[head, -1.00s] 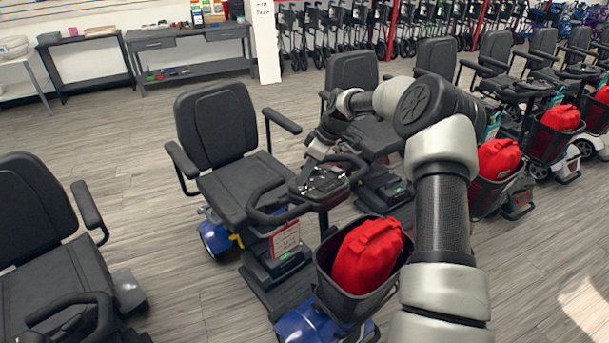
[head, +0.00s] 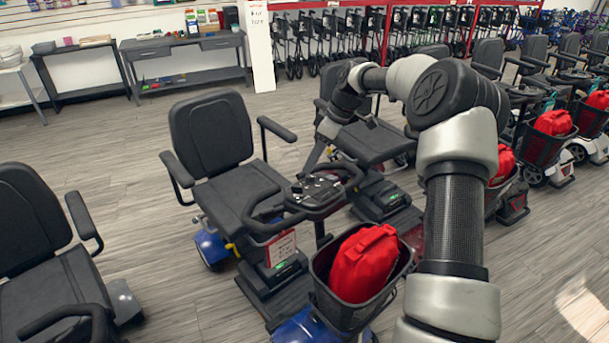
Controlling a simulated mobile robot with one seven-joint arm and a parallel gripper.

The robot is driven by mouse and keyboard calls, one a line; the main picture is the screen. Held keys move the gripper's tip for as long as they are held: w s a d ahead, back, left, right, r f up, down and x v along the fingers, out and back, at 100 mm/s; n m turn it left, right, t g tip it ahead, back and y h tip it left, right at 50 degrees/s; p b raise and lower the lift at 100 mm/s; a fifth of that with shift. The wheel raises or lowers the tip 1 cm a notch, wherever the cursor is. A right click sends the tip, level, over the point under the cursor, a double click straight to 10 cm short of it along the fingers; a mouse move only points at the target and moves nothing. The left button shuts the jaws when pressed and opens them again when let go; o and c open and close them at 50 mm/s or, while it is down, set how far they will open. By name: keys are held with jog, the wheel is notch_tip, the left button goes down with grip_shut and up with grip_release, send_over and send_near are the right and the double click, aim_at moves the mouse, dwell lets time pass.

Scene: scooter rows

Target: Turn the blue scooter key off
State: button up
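The blue scooter has a black seat (head: 211,131), blue body panels (head: 211,245) and a dark control console (head: 318,191) on its tiller. The key is too small to make out on the console. My gripper (head: 310,168) points down at the far side of the console, just above or beside it. Whether it touches anything is unclear. Its fingers are small and dark, so I cannot tell whether they are open or shut.
Another black scooter seat (head: 30,215) stands at left, and more scooters line the right. Grey floor (head: 150,220) is clear between the left scooters.

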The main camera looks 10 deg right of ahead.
jog(key=v, duration=0.7)
jog(key=shift+r, duration=0.35)
jog(key=shift+d, duration=0.1)
